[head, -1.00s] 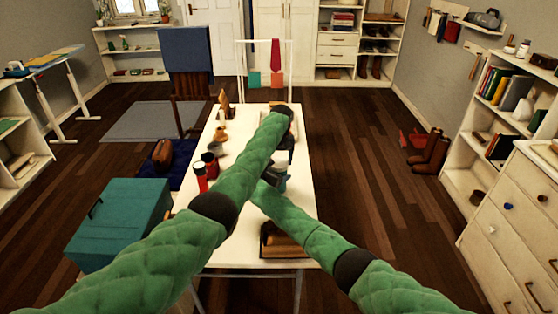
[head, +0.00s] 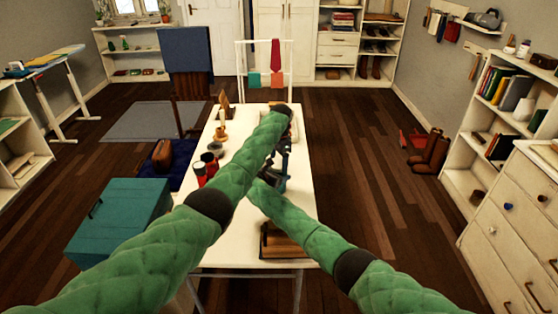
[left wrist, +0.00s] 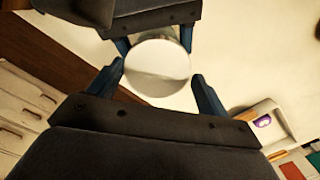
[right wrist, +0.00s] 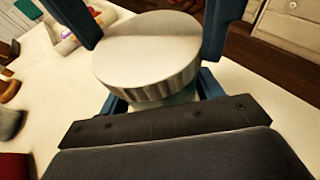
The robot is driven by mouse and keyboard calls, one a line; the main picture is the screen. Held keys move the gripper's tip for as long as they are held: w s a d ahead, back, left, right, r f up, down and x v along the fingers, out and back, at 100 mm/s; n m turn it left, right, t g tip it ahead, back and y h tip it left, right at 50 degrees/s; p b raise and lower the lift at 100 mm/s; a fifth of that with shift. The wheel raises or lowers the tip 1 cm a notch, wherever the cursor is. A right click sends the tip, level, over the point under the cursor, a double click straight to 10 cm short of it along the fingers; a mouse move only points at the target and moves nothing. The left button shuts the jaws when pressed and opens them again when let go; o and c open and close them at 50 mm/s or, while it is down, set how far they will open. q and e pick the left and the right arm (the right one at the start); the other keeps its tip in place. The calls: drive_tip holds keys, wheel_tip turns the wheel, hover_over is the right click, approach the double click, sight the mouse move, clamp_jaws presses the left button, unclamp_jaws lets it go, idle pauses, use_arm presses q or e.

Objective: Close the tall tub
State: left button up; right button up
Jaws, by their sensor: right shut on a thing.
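The tall tub's round white ribbed lid (right wrist: 160,50) fills the middle of the right wrist view. It also shows in the left wrist view (left wrist: 157,75). The tub's pale body (right wrist: 182,96) shows just under the lid, mostly hidden; I cannot tell whether the lid is fully seated. My right gripper (right wrist: 163,92) is shut on the tub's body below the lid. My left gripper (left wrist: 158,68) is open, its blue fingers on either side of the lid, close to its rim. In the head view my left gripper (head: 286,150) is over the table, partly hidden by my arm.
The white table (head: 222,240) lies under both arms, which cross in the head view. Red canisters (head: 200,174) stand left of my forearm. A wooden box (head: 282,243) is at the near edge. A teal chest (head: 120,222) stands left of the table.

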use_arm(q)
drive_tip(key=shift+o, duration=1.1)
drive_tip(key=shift+d+r, duration=0.15)
drive_tip(key=shift+r, duration=2.1)
use_arm(e)
drive_tip(key=shift+r, duration=0.1)
use_arm(q)
drive_tip(key=shift+c, duration=0.3)
